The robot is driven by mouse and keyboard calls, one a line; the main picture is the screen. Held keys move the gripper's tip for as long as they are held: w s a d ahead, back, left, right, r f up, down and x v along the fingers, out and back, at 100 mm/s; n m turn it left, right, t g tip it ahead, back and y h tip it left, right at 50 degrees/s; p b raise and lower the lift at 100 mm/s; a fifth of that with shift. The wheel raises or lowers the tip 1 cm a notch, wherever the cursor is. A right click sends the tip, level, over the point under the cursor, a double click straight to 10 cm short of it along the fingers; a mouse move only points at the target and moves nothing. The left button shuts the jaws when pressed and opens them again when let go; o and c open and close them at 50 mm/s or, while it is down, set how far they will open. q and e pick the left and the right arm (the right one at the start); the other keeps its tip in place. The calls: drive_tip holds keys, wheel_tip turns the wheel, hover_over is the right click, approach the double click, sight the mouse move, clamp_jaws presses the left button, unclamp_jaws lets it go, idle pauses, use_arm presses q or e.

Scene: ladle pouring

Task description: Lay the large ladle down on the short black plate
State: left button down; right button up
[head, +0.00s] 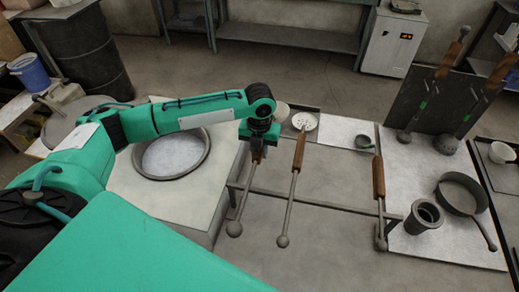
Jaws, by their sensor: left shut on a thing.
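My left gripper (258,143) is shut on the wooden handle of a ladle (238,212), whose grey shaft points down toward the front and ends in a rounded grey head. It hangs near the left end of a low rail; I cannot tell whether it touches the rail. I cannot tell for sure that this is the large ladle. Another similar tool (291,195) with a wooden handle lies just to its right, and a third (380,215) farther right. A dark plate (314,133) lies behind, under a small pale dish; I cannot tell whether it is the short black plate. My right gripper is out of view.
A round basin (205,152) is set in the pale block on the left. On the right, a pale table (430,248) bears a pan (460,196) and a dark pot (424,216). Two long-handled tools lean on a dark board (415,85). The low rail (330,206) spans the middle.

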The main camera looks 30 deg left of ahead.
use_arm(q)
drive_tip(key=shift+f, duration=0.1)
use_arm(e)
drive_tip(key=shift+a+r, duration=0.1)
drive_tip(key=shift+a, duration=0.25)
use_arm(q)
drive_tip(key=c, duration=1.1)
unclamp_jaws()
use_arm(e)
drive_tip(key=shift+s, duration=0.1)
use_arm(q)
drive_tip(key=shift+f, duration=0.1)
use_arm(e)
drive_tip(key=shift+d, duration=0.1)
use_arm(q)
wheel_tip(320, 180, up, 21)
drive_tip(key=p, duration=0.6)
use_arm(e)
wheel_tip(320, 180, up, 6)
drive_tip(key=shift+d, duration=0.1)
